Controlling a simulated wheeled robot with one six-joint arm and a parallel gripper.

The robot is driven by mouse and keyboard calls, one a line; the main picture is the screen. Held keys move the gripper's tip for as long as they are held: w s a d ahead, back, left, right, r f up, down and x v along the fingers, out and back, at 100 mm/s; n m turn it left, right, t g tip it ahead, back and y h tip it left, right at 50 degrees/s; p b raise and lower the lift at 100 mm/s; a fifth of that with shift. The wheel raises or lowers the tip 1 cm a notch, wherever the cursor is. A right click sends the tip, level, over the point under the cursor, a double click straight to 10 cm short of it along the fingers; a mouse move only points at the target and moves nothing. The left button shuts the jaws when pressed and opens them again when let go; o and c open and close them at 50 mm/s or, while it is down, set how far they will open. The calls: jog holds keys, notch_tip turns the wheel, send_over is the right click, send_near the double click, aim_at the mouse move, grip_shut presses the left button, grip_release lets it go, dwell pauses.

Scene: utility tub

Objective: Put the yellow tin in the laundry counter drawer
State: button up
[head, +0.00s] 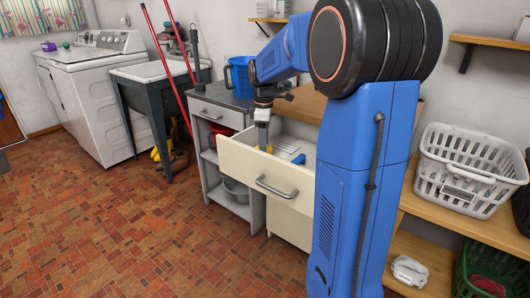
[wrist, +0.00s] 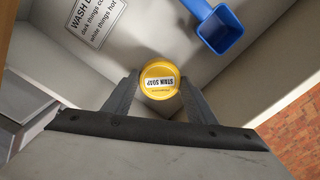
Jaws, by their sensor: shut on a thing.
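The yellow tin (wrist: 160,80), its lid lettered as stain soap, sits between the two fingers of my gripper (wrist: 160,90) in the wrist view. My gripper is shut on it. In the head view my gripper (head: 263,135) points down at the open laundry counter drawer (head: 245,165), just behind its cream front. Only a small bit of yellow shows at the fingertips there. The drawer's pale floor and walls surround the tin in the wrist view. I cannot tell whether the tin touches the drawer floor.
A blue scoop (wrist: 221,30) and a printed wash-day card (wrist: 94,18) lie in the drawer, apart from the tin. A blue bucket (head: 238,75) stands on the grey counter to the left. A white laundry basket (head: 462,170) is on the bench at right.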

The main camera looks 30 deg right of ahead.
jog(key=shift+f, duration=1.5)
jog(key=shift+f, duration=0.1)
jog(key=o, duration=1.1)
notch_tip(320, 180, up, 12)
jog(key=shift+r, duration=0.1)
